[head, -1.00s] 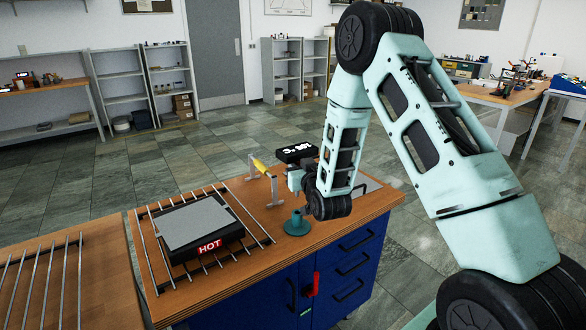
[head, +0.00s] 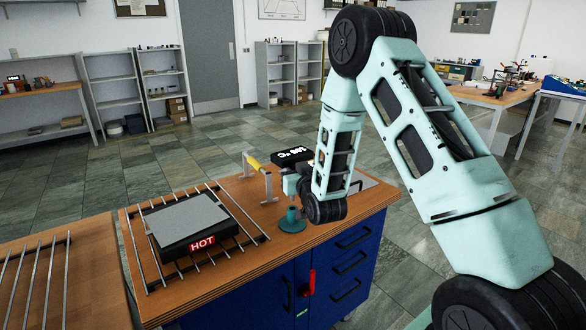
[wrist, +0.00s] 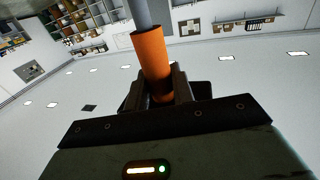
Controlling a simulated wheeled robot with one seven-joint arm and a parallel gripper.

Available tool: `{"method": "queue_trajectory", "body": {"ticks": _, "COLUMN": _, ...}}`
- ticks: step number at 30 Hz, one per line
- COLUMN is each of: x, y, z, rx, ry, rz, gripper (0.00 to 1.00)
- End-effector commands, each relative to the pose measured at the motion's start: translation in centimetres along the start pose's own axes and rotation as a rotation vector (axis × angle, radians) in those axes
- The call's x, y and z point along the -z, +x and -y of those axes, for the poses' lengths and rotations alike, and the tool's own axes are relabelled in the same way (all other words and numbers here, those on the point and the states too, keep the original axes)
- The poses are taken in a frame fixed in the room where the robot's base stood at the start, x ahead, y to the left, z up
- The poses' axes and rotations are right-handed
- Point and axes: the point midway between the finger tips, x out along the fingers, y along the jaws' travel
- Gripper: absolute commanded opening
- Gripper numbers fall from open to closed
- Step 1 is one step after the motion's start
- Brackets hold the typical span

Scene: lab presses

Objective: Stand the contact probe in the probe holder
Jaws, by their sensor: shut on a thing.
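My gripper (wrist: 160,92) is shut on the contact probe, whose orange handle (wrist: 152,55) shows between the fingers in the wrist view. A grey shaft (wrist: 143,14) runs from the handle out of the top of that view. In the head view my gripper (head: 291,185) is over the bench, just above and behind the probe holder. I cannot make out the probe there. The probe holder (head: 292,224) is teal, with a round base and a short upright tube, near the bench's front edge. Whether the probe touches it cannot be told.
A hot plate (head: 190,222) with a red HOT sign sits on a wire rack (head: 140,262) to the left. A yellow-sleeved bar (head: 253,163) on two posts stands behind the holder. A black display box (head: 293,156) is at the back. Bare wood lies around the holder.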

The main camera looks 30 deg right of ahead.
Motion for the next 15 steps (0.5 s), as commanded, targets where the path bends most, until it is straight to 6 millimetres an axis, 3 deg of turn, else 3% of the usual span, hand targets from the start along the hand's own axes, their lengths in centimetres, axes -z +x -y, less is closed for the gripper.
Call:
{"method": "queue_trajectory", "body": {"ticks": 6, "x": -2.2, "y": 0.0, "z": 0.0, "rx": 0.000, "ry": 0.000, "rz": -0.002, "gripper": 0.00}}
{"method": "queue_trajectory", "body": {"ticks": 15, "x": -2.5, "y": 0.0, "z": 0.0, "rx": 0.000, "ry": 0.000, "rz": -0.002, "gripper": 0.00}}
